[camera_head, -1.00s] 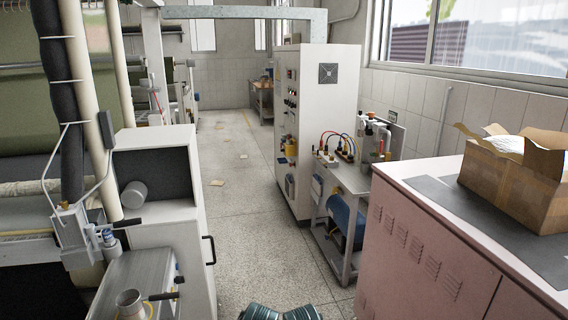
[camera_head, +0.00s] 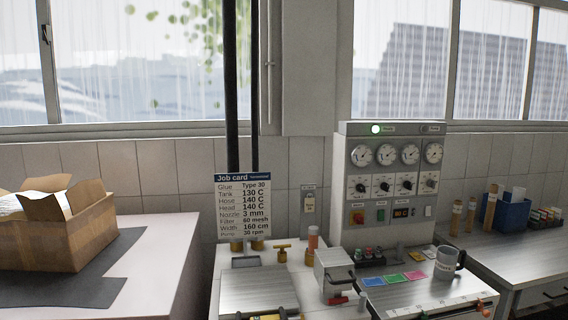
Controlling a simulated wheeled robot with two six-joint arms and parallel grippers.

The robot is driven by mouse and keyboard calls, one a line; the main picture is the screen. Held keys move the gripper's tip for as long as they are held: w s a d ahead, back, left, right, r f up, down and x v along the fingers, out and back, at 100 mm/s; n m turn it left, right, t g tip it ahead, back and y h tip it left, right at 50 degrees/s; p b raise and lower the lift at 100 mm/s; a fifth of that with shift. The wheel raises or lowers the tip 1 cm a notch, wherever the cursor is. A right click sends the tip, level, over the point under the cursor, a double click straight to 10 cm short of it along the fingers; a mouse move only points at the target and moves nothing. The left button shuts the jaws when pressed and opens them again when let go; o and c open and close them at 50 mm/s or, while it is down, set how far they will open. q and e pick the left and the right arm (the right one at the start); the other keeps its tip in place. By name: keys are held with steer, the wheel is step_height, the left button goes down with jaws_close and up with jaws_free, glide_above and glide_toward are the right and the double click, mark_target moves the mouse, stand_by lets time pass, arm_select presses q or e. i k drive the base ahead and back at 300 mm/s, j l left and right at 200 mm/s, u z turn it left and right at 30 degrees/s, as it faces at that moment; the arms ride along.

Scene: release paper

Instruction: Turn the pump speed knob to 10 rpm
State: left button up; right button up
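A grey control panel (camera_head: 392,180) stands against the wall right of centre. It has a row of round white gauges (camera_head: 386,154) and, below them, a row of black knobs (camera_head: 386,186). The knob labels are too small to read, so I cannot tell which is the pump speed knob or where it points. A job card (camera_head: 242,206) left of the panel lists settings; its small last line seems to read pump 30 rpm. Neither of my grippers is in view.
A bench with a small machine (camera_head: 334,276), coloured cards and a grey mug (camera_head: 447,264) stands below the panel. A blue bin (camera_head: 507,212) is on the right bench.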

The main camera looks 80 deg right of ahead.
mark_target(431, 183)
steer(key=z, duration=3.7)
steer(key=i+l+u, duration=0.1)
steer(key=i+l, duration=0.95)
